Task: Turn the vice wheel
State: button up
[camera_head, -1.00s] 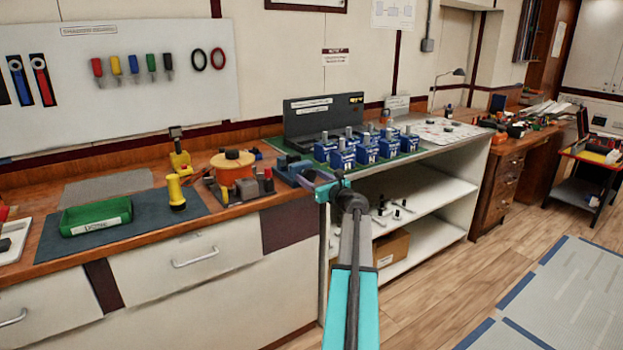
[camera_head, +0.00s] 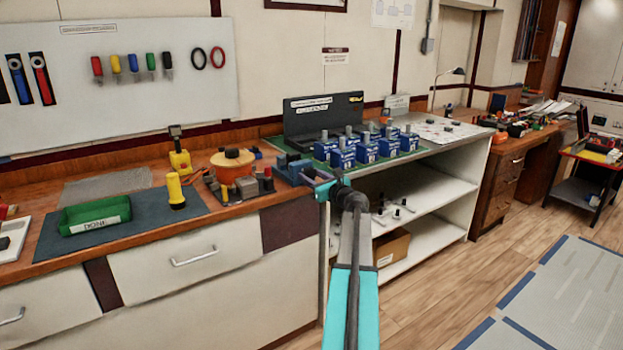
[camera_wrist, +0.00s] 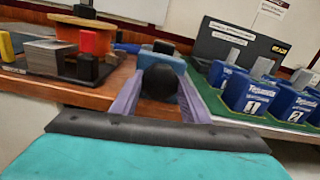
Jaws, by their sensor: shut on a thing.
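The blue vice (camera_head: 291,169) sits at the front edge of the wooden bench, left of the blue breakers. In the wrist view its blue body (camera_wrist: 165,62) shows at the far end of my fingers. A dark round knob, the vice wheel (camera_wrist: 160,83), lies between the two purple-grey fingers of my gripper (camera_wrist: 158,88). The gripper is shut on it. In the head view my gripper (camera_head: 318,182) reaches the vice's front, and the wheel is hidden there by the gripper and arm.
Several blue breakers (camera_head: 366,150) stand on a green mat right of the vice. An orange round device (camera_head: 232,166) on a base stands left of it. A green tray (camera_head: 95,216) and a yellow torch (camera_head: 175,191) are further left. The floor (camera_head: 450,270) at right is clear.

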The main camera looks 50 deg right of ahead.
jog(key=n+b, duration=0.5)
jog(key=n, duration=0.1)
jog(key=shift+f, duration=0.2)
jog(key=n+b, duration=0.4)
jog(key=shift+d, duration=0.1)
jog(key=shift+r+n+b, duration=0.2)
jog(key=shift+n+b, duration=0.4)
jog(key=shift+n, duration=0.4)
jog(key=o, duration=1.1)
jog(key=shift+c, duration=0.2)
jog(key=shift+s, duration=0.15)
jog(key=p+v, duration=0.1)
jog(key=v, duration=1.2)
jog(key=shift+s, duration=0.25)
jog(key=shift+a, duration=0.25)
